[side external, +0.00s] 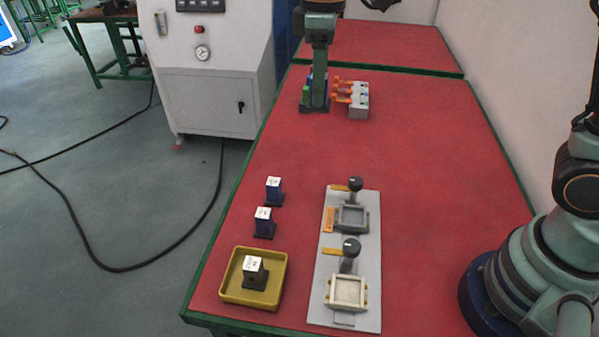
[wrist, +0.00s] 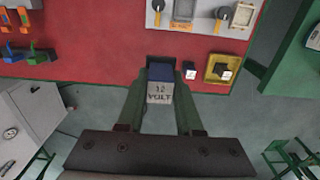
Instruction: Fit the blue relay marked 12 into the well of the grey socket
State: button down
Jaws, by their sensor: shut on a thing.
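My gripper (side external: 318,98) hangs raised, in front of the far end of the red table in the side external view. In the wrist view its green fingers (wrist: 161,105) are shut on the blue relay marked 12 (wrist: 160,92), whose white face reads "12 VOLT". The relay is upright with its dark base away from the wrist; in the side view a finger hides most of it. The grey socket (side external: 351,218) sits on a light plate, its well empty, apart from the gripper. It also shows at the top of the wrist view (wrist: 184,10).
A cream socket (side external: 346,292) shares the plate (side external: 317,300). Dark knobs (side external: 352,247) stand beside both sockets. Orange-levered valves (side external: 358,100) are at the back.

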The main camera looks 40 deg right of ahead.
jog(key=s+d+f, duration=0.1)
jog(key=s+d, duration=0.1)
jog(key=s, duration=0.8)
notch_tip(320, 180, down, 20)
jog(key=shift+f, duration=0.1)
jog(key=shift+f, duration=0.1)
jog(key=c, duration=0.6)
grip_release()
jog(key=shift+w, duration=0.1)
